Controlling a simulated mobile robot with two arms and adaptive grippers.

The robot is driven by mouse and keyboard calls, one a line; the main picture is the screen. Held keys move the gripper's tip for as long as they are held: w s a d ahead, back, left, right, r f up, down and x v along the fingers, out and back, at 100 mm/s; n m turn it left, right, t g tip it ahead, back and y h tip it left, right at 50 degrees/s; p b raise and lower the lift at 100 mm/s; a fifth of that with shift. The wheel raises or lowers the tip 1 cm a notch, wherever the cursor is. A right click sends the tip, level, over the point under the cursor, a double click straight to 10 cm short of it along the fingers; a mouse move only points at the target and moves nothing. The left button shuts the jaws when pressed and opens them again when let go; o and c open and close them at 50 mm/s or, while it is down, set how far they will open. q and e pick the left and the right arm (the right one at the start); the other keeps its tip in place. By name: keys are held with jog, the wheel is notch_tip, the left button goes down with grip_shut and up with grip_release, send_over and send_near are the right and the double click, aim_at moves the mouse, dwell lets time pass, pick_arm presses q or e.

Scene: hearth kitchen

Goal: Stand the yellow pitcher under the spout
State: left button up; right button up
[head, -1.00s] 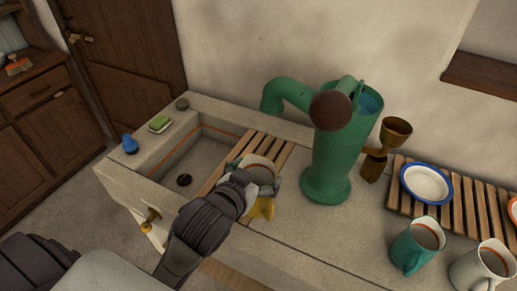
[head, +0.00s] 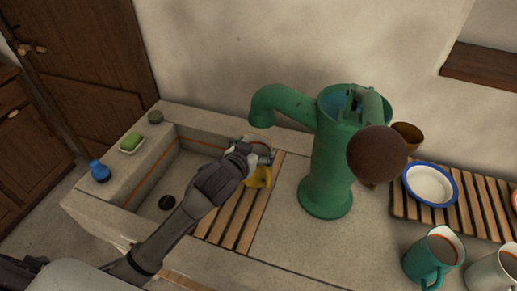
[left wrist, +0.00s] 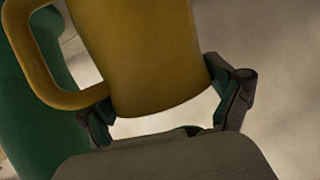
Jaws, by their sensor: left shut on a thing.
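The yellow pitcher (head: 258,178) is in my left gripper (head: 256,152), whose fingers are shut around it. In the head view it is by the right edge of the sink basin, at the far end of the wooden slats, partly hidden by the gripper. The green pump's spout (head: 263,114) curves down just behind and above it in the picture. I cannot tell whether the pitcher touches the slats. In the left wrist view the pitcher (left wrist: 150,60) sits between the fingers (left wrist: 165,108), its handle to the left, with green pump behind. My right gripper is not in view.
The green pump (head: 328,170) stands right of the slats (head: 236,225), with a brown knob (head: 377,156) in front. A blue-rimmed bowl (head: 430,185) and a teal mug (head: 432,258) are farther right. Soap (head: 131,142) and a blue bottle (head: 99,171) stand on the left ledge.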

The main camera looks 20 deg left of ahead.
aim_at(262, 149)
pick_arm(q)
jog(key=shift+w+d, duration=0.15)
jog(key=shift+w, duration=0.75)
jog(key=shift+f, duration=0.35)
notch_tip(262, 149, down, 3)
jog(key=shift+r+p, duration=0.2)
jog(key=shift+p, duration=0.15)
jog(key=shift+f, duration=0.2)
jog(key=o, duration=1.5)
jog(key=shift+s, duration=0.1)
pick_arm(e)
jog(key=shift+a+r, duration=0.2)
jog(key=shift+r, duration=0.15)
